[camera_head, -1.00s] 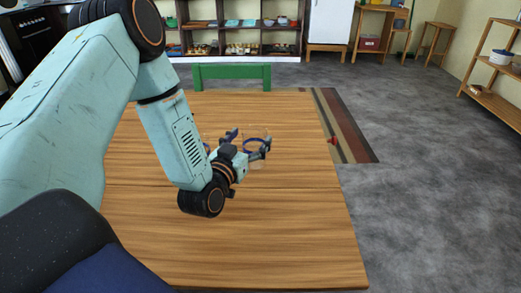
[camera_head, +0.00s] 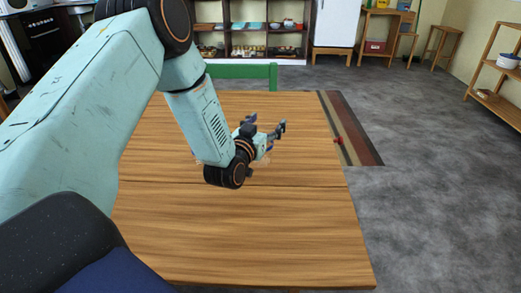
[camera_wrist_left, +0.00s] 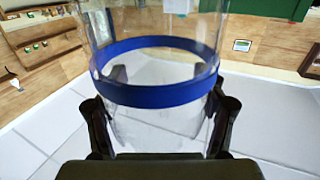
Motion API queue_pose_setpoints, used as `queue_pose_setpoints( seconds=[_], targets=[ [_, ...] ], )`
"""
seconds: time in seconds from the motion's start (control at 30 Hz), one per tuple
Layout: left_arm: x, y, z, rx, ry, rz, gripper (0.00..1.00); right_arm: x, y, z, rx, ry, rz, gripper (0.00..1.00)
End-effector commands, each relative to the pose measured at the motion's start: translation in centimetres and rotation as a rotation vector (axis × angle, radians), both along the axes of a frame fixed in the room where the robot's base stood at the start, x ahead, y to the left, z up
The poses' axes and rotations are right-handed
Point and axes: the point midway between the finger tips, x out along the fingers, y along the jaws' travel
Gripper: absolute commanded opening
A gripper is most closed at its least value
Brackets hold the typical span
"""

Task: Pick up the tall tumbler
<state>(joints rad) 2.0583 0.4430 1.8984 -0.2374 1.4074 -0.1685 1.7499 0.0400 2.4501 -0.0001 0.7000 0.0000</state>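The tall tumbler is clear glass with a blue band (camera_wrist_left: 160,88). In the left wrist view it fills the middle, between the dark fingers on both sides, which look closed against it. In the head view my left gripper (camera_head: 269,134) is over the far right part of the wooden table (camera_head: 240,235). There the glass is hard to make out; a bit of blue shows at the fingers. The tumbler's ends are cut off or hidden in the wrist view. My right gripper is not in view.
The tabletop is otherwise bare. A green chair back (camera_head: 243,72) stands at the far edge. A striped rug (camera_head: 352,135) lies beyond the right edge, with a small red thing (camera_head: 338,140) near that edge. Shelves stand along the back and right walls.

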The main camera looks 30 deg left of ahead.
Motion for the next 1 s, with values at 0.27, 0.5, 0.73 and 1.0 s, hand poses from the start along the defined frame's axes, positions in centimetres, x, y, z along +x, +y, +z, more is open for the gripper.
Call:
queue_pose_setpoints(
  seconds=[0.27, 0.5, 0.73, 1.0],
  targets=[
    [-0.04, -0.03, -0.01, 0.000, 0.000, -0.001, 0.44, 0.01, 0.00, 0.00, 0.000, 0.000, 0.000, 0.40],
    [-0.04, -0.02, 0.00, 0.000, 0.000, -0.001, 0.24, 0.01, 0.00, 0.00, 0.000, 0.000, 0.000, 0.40],
    [-0.05, -0.02, 0.00, 0.000, 0.000, 0.000, 0.04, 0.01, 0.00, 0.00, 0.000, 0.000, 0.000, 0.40],
    [-0.04, -0.01, 0.01, 0.000, 0.000, 0.000, 0.00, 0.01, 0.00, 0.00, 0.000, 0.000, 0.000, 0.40]
  ],
)
